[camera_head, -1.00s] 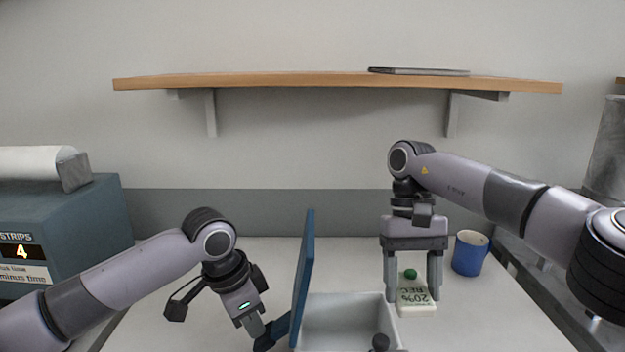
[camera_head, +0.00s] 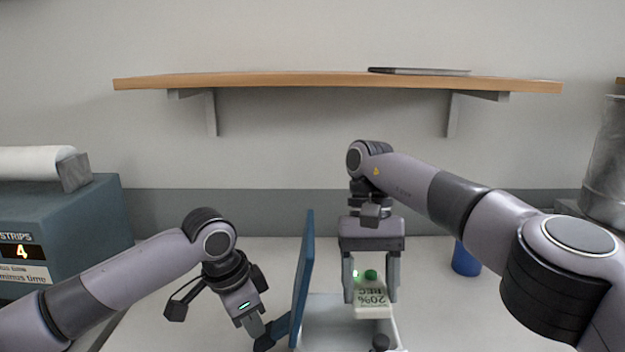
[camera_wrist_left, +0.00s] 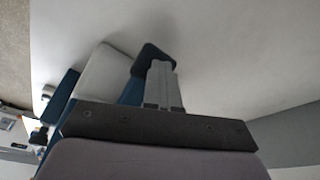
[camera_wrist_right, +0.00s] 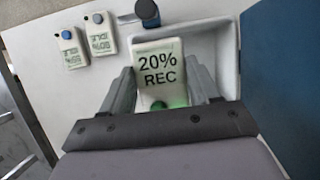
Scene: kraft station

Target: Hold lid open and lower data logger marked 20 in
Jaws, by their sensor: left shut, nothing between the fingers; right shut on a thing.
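The data logger marked 20% REC (camera_head: 372,303), white with a green button, is held between the fingers of my right gripper (camera_head: 371,292). It hangs over the back right part of the open grey box (camera_head: 325,335). In the right wrist view the logger (camera_wrist_right: 158,70) is in front of the box interior (camera_wrist_right: 212,50). The blue lid (camera_head: 303,270) stands upright on the box's left side. My left gripper (camera_head: 270,334) is shut and empty, low at the lid's outer left face; its exact contact is hard to see.
A dark knob (camera_head: 380,343) is at the box front. A blue mug (camera_head: 466,260) stands behind my right arm. A shelf (camera_head: 340,82) spans the wall above.

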